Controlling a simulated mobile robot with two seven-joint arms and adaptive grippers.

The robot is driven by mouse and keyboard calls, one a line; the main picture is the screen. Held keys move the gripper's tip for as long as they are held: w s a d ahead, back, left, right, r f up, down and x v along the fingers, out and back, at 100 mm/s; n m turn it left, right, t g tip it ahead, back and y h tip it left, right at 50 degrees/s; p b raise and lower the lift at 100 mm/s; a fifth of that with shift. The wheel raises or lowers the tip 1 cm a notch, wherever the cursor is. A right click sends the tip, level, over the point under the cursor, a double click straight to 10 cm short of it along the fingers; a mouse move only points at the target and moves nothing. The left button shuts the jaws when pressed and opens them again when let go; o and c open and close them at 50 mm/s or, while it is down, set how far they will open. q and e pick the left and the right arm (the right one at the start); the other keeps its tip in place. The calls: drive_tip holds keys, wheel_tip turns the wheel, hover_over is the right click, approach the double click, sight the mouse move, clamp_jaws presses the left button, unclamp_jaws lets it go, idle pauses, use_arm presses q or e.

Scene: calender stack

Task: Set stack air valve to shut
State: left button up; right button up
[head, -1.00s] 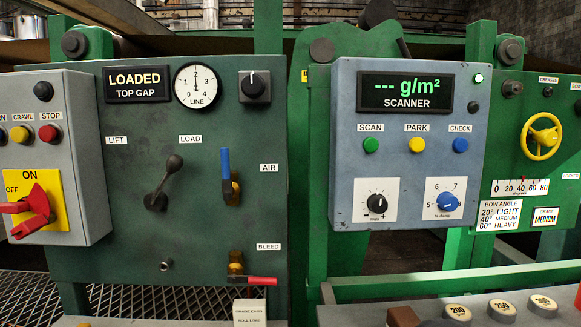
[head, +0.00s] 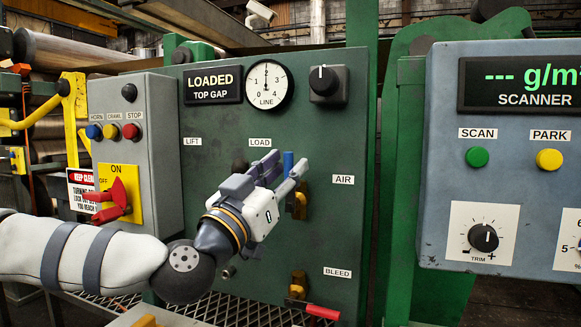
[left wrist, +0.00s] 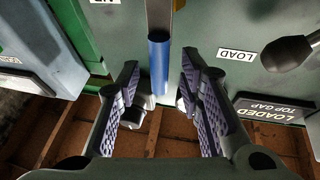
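The air valve beside the AIR label has a yellow body (head: 300,203) and a blue lever (head: 288,165). The lever points straight up, partly hidden by my fingers. My left gripper (head: 282,168) is in front of the panel at the lever. In the left wrist view, the purple-padded fingers are spread apart, and the blue lever (left wrist: 158,66) stands between them with a gap on each side. My left gripper (left wrist: 160,82) is open and holds nothing. My right gripper is in neither view.
The load lever's dark knob (left wrist: 287,53) is close beside my left gripper. The bleed valve (head: 298,284), with a red handle (head: 320,312), sits below. The grey switch box (head: 138,190) juts out at left, and the scanner box (head: 450,150) stands at right.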

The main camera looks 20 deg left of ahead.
use_arm(q)
drive_tip(key=shift+x, duration=0.8)
drive_tip(key=shift+c, duration=0.6)
clamp_jaws()
